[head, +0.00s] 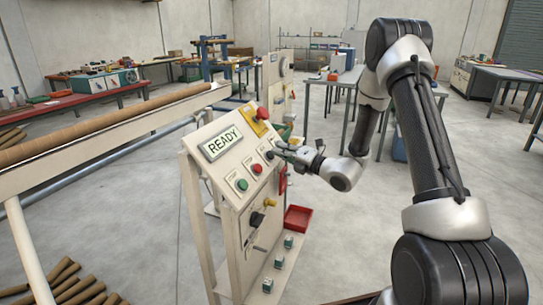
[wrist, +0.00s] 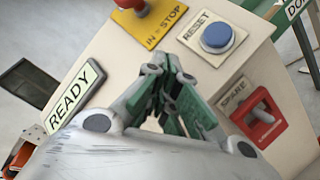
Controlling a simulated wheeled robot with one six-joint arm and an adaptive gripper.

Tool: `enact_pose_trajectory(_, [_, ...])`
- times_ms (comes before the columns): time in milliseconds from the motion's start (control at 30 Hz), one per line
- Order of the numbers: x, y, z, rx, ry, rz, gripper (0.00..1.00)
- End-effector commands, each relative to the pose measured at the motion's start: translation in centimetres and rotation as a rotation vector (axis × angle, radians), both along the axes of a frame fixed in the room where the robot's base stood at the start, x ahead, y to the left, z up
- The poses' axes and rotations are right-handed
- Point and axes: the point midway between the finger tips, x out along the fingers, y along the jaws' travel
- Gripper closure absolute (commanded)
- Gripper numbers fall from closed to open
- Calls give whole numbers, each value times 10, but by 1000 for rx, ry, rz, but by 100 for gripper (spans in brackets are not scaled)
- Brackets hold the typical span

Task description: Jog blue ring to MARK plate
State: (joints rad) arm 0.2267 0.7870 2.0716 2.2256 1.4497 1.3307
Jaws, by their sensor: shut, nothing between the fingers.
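My gripper (head: 282,151) is shut and empty, in front of the upper right part of the cream control panel (head: 217,171). In the wrist view its closed fingertips (wrist: 168,68) lie just below and left of the blue RESET button (wrist: 218,37). I cannot tell whether they touch the panel. The READY display (head: 222,143) is lit at the panel's upper left and also shows in the wrist view (wrist: 72,95). A green button (head: 242,184) and a red button (head: 257,168) sit below it. I cannot make out a blue ring or a MARK plate.
A red stop button (head: 262,113) on a yellow plate tops the panel. A red SPARE switch (wrist: 261,116) is right of my fingers. A black knob (head: 257,219) and yellow knob (head: 270,203) sit lower. A long brown tube (head: 100,127) runs left.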

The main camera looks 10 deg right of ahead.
Motion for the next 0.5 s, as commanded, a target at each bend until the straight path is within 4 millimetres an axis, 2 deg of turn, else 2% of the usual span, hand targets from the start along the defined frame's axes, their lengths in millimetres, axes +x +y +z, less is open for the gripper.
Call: enact_pose_trajectory(500, [2, 3, -3, 0, 0, 0, 100])
